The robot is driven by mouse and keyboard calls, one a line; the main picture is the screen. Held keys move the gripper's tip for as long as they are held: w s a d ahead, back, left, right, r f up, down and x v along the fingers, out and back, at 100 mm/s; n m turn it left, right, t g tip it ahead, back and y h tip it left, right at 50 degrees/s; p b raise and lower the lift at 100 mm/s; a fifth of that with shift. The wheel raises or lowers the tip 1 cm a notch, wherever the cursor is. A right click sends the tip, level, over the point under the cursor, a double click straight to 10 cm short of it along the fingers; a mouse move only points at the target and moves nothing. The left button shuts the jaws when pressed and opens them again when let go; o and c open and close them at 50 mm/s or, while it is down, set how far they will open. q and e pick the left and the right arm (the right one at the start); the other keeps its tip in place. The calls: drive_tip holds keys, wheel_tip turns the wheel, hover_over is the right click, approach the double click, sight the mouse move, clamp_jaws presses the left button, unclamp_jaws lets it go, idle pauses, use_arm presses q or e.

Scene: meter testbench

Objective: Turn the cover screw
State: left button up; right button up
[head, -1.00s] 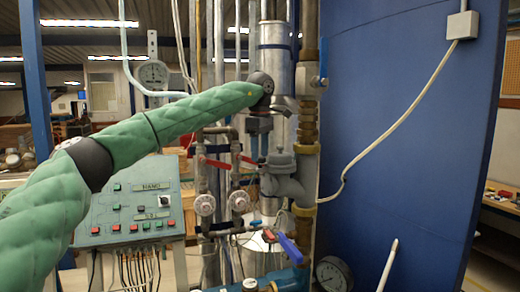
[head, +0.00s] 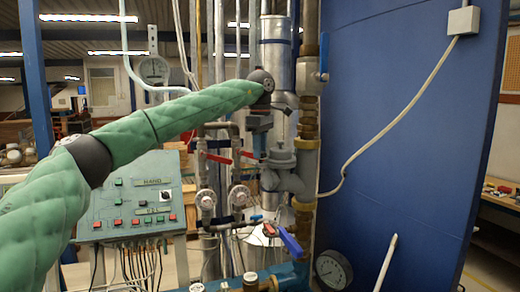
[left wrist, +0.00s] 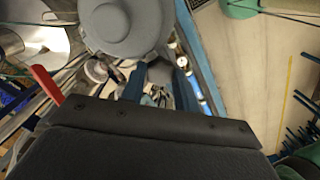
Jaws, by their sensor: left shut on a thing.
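A grey valve body with a round cover (head: 282,157) stands on the vertical pipe in the middle of the head view. The round grey cover also fills the top of the left wrist view (left wrist: 122,22). My left gripper (head: 260,150) comes down just left of the cover, its fingers pointing down. In the left wrist view its two blue fingers (left wrist: 160,88) show below the cover, close beside it. It is shut on a small part, taken to be the cover screw, which the fingers and the dark palm mostly hide. My right gripper is not in view.
Red-handled valves (head: 218,158) and a blue lever (head: 291,243) sit close to the pipes. A control panel (head: 130,205) stands at left. A pressure gauge (head: 333,269) is low at right. The large blue wall (head: 420,130) borders the right side.

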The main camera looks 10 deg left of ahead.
use_arm(q)
drive_tip(key=shift+r, duration=0.1)
drive_tip(key=n+b, duration=0.4)
drive_tip(key=n, duration=0.1)
drive_tip(key=shift+n, duration=0.4)
drive_tip(key=n+b, duration=0.2)
drive_tip(key=n, duration=0.3)
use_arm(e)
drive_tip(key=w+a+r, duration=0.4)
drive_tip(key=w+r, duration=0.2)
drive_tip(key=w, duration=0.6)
use_arm(q)
drive_tip(key=n+b, duration=0.4)
drive_tip(key=n, duration=0.6)
drive_tip(key=shift+b, duration=0.4)
drive_tip(key=n+b, duration=0.3)
drive_tip(key=n, duration=0.7)
drive_tip(key=shift+d+b, duration=0.1)
drive_tip(key=shift+b, duration=0.2)
drive_tip(key=shift+n, duration=1)
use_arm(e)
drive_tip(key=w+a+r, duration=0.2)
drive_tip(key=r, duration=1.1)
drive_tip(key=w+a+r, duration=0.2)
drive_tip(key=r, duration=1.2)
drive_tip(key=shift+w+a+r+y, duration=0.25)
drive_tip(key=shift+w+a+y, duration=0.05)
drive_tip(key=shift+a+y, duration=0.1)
